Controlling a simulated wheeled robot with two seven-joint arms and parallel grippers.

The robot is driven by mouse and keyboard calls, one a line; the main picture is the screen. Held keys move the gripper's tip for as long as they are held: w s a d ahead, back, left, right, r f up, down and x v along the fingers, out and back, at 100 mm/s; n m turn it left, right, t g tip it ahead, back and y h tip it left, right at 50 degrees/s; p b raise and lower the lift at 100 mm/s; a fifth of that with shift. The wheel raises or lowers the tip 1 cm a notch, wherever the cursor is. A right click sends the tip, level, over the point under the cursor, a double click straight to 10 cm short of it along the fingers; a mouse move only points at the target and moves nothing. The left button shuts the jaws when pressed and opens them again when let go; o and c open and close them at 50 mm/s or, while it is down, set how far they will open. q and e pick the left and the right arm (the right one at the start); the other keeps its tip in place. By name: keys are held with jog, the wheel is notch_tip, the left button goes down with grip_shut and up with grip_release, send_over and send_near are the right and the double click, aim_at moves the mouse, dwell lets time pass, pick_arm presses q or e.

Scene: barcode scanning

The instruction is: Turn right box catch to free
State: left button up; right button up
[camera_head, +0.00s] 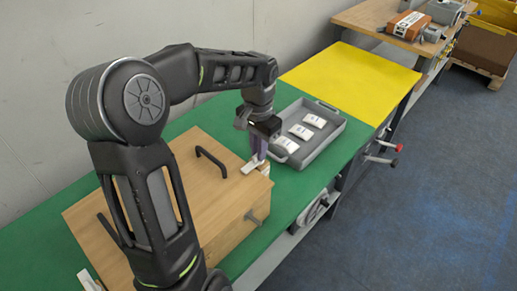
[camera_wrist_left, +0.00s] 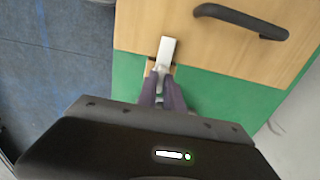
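The wooden box (camera_head: 160,205) stands on the green tabletop, with a black handle (camera_head: 211,160) on its lid. The right box catch (camera_head: 250,166) is a small pale lever at the box's right end. In the left wrist view the catch (camera_wrist_left: 166,48) lies with its flat end over the lid edge. My left gripper (camera_head: 258,158) is at this catch, pointing down. In the left wrist view its purple fingers (camera_wrist_left: 161,80) are close together around the catch's near part, which is partly hidden. My right gripper is not in view.
A grey tray (camera_head: 335,137) with several white packets stands just right of my left gripper. A yellow surface (camera_head: 352,80) lies beyond it. Another pale catch (camera_head: 88,281) shows at the box's left end.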

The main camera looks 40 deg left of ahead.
pick_arm(q)
grip_shut()
jog(key=shift+m, duration=0.4)
jog(key=m+p, duration=0.1)
jog(key=m, duration=0.1)
jog(key=shift+m, duration=0.3)
jog(key=m+p, duration=0.1)
jog(key=m, duration=0.4)
jog(key=shift+r, duration=0.1)
jog(key=m+p, duration=0.1)
jog(key=m, duration=0.3)
jog(key=shift+m+p, duration=0.35)
jog(key=shift+m, duration=0.05)
jog(key=m+p, duration=0.1)
jog(key=m, duration=0.3)
jog(key=shift+m, duration=0.4)
jog(key=o, duration=0.6)
grip_release()
jog(key=shift+c, duration=0.2)
